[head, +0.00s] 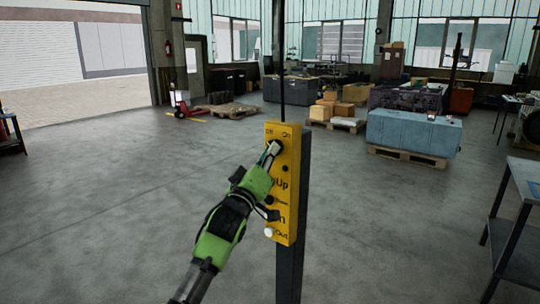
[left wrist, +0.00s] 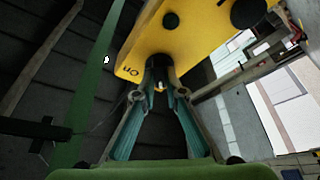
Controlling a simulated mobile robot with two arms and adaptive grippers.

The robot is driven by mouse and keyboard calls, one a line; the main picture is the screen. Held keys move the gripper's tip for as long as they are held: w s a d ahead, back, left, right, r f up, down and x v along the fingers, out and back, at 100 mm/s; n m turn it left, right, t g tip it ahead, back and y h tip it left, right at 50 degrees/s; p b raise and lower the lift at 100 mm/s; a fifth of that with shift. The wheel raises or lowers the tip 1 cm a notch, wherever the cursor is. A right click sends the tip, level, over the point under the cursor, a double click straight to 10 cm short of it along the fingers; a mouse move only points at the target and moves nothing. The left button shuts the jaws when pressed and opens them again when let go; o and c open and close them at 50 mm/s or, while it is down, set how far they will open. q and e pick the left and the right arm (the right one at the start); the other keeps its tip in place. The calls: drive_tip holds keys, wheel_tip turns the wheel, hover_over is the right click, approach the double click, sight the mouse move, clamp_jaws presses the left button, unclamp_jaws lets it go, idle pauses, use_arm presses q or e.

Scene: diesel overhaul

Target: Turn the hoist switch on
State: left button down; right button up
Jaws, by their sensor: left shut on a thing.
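The yellow hoist control box (head: 289,207) stands on a dark post in the middle of the head view. Its top edge carries the labels Off on the left and On on the right. The dark hoist switch knob (head: 277,146) sits just below them and also shows in the left wrist view (left wrist: 158,62), near the On label. My left gripper (head: 271,151) has its fingertips on the knob and is shut on it. The fingers hide part of the knob, so I cannot tell which label it points to. My right gripper is not in view.
Lower on the box are several other buttons, including a white one (head: 269,232) by the Out label, close to my left wrist. A metal table (head: 526,180) stands at the right. A blue crate (head: 413,132) rests on a pallet behind. The floor around the post is clear.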

use_arm(q)
drive_tip(key=shift+w+a+m+g+h+b, duration=0.15)
drive_tip(key=shift+m+g+h, duration=1.2)
drive_tip(key=shift+m, duration=2.6)
drive_tip(key=shift+w+a+m+g+h+b, duration=0.2)
drive_tip(key=shift+m+g+h, duration=1.15)
drive_tip(key=shift+m, duration=2.65)
drive_tip(key=shift+s+a+m+g+h+b, duration=0.2)
drive_tip(key=shift+m+g+h, duration=0.6)
drive_tip(key=shift+m+h, duration=2.15)
drive_tip(key=shift+w+d+m+y, duration=0.15)
drive_tip(key=shift+m+y, duration=0.9)
drive_tip(key=shift+m, duration=0.15)
drive_tip(key=c, duration=2.1)
unclamp_jaws()
drive_tip(key=v, duration=1.2)
drive_tip(key=shift+r, duration=0.1)
